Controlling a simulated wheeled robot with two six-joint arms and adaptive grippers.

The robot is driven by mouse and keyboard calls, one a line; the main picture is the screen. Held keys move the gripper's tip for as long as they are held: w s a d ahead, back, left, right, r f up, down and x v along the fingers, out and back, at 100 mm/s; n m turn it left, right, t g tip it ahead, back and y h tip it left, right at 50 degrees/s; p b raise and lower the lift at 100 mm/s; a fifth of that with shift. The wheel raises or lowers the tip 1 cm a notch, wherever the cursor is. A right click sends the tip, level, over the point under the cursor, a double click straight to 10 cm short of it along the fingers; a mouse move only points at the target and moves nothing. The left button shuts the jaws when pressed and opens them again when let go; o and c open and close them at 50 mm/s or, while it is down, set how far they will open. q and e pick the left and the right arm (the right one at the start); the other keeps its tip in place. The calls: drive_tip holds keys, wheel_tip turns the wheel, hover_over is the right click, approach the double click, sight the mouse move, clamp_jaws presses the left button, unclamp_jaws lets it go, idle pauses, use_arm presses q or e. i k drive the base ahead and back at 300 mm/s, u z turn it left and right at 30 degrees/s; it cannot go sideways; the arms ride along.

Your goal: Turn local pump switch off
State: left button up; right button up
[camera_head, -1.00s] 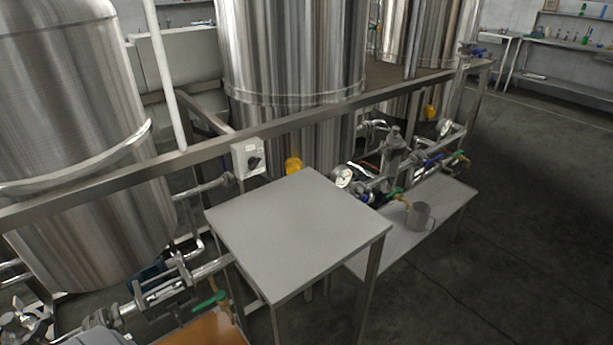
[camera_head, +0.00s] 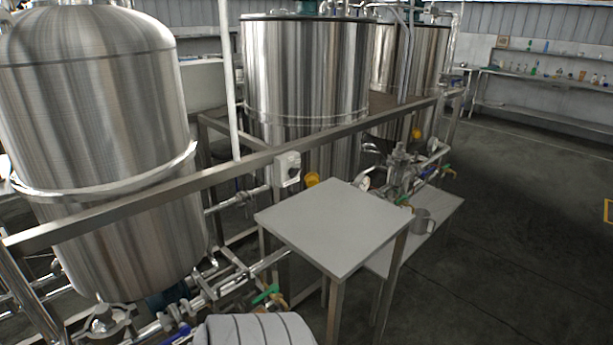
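The local pump switch (camera_head: 287,169) is a small light box with a dark knob on its face. It is mounted on the long metal rail, just behind the grey table. The knob's exact setting is too small to tell. Neither of my grippers shows in the view, and nothing is touching the switch.
A grey square-topped table (camera_head: 333,226) stands in front of the switch. A large steel tank (camera_head: 95,120) is at left, with pipes and a green-handled valve (camera_head: 266,293) below. The dark floor at right is clear.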

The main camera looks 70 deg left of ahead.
sight(293, 171)
drive_tip(key=u, duration=0.15)
drive_tip(key=i, duration=1.6)
drive_tip(key=u, duration=0.7)
drive_tip(key=i, duration=0.95)
drive_tip(key=u, duration=1.6)
drive_tip(key=i, duration=0.75)
drive_tip(key=u, duration=0.8)
